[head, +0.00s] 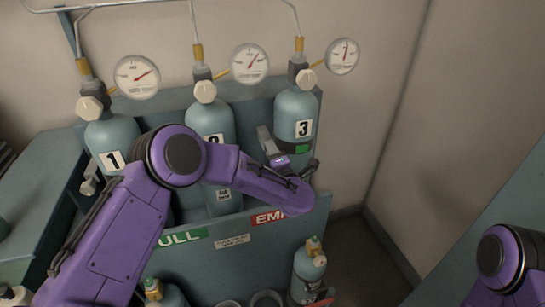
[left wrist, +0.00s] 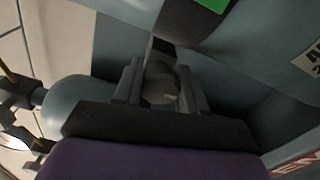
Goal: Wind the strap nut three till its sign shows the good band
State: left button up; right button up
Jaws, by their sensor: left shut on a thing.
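Cylinder three (head: 295,116), a blue-grey bottle with a white "3" label, stands at the right end of the rack. A green patch (head: 303,149) shows below its label; a green patch (left wrist: 213,4) also shows at the top edge of the left wrist view. My left gripper (left wrist: 158,92) is shut on a grey rounded nut (left wrist: 160,82), one finger on each side of it. In the head view my purple left arm reaches across the rack to cylinder three and hides the nut. My right gripper is out of view.
Cylinders one (head: 112,140) and two (head: 210,122) stand to the left, with round gauges above. The rack front (head: 240,255) carries FULL (head: 182,238) and EMPTY (head: 270,216) signs. Small bottles (head: 308,265) stand below. Floor at the right looks clear.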

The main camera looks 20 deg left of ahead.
pick_arm(q)
jog(key=shift+r, duration=0.1)
jog(key=o, duration=1.1)
jog(key=shift+d, duration=0.1)
jog(key=shift+c, duration=0.2)
jog(key=shift+s+d, duration=0.2)
jog(key=b+v, duration=0.3)
jog(key=v, duration=0.7)
